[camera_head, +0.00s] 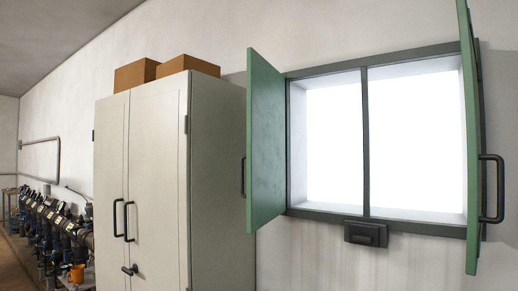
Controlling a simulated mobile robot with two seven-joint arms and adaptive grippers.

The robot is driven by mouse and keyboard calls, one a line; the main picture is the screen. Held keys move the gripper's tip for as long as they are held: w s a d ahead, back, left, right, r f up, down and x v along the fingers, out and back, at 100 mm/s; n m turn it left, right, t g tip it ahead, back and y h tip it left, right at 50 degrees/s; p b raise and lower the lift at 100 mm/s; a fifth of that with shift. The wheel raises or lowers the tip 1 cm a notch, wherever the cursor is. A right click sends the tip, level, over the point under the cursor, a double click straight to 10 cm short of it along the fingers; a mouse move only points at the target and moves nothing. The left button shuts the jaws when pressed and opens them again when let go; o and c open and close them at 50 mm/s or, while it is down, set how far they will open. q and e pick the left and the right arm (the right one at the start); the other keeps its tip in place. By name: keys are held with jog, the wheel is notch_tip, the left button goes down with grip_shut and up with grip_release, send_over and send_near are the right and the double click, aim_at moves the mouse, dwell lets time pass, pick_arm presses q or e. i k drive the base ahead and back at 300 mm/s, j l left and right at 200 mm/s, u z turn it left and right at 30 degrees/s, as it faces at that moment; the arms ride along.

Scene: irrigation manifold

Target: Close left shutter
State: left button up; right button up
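The left shutter (265,140) is a green panel hinged on the left side of the window frame. It stands open, swung out from the wall, with a dark handle (243,177) at its outer edge. The right shutter (467,140) is also green and stands open on the right side, seen nearly edge-on, with a black bar handle (497,188). The window (366,140) between them is bright white with a dark frame and a centre post. Neither of my grippers shows in the head view.
A tall pale cabinet (165,190) with black handles stands left of the left shutter, with two cardboard boxes (135,74) on top. A small dark block (366,234) sits under the window's centre. Pipes and valves (60,222) line the wall at the far left.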

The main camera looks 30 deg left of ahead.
aim_at(265, 196)
jog(key=j, duration=0.95)
jog(key=k+j, duration=0.15)
jog(key=j, duration=1.8)
jog(key=k, duration=0.05)
